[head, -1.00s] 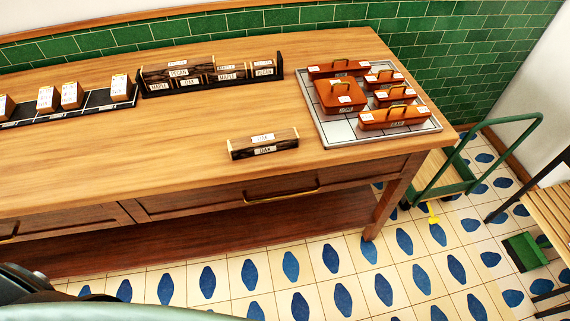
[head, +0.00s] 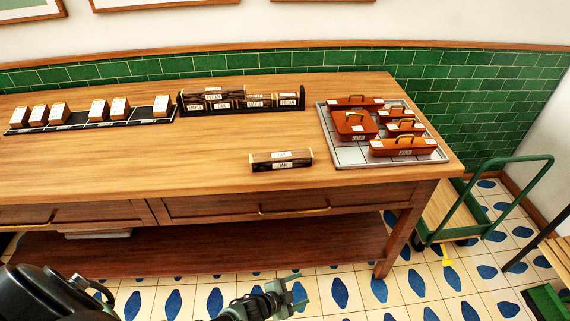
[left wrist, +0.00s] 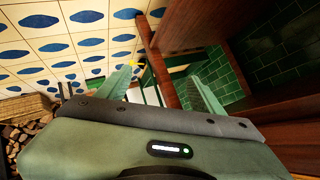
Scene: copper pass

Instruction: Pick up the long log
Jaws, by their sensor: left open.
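The long log (head: 281,161) lies alone on the wooden table, near its front edge and left of the tray of copper pans. It is dark bark with pale ends and carries white labels. My left gripper (head: 296,297) is low in front of the table, below the tabletop and away from the log. It is open and empty. In the left wrist view the two green fingers of the left gripper (left wrist: 165,90) stand apart, with floor and a table leg beyond them. The log does not show there. My right gripper is not in view.
The table (head: 200,165) has bare wood around the log. A rack (head: 240,108) of labelled logs stands behind. A tray (head: 345,156) holds several copper pans. A black strip (head: 90,126) with several blocks lies left. A green cart (head: 468,205) stands on the floor at right.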

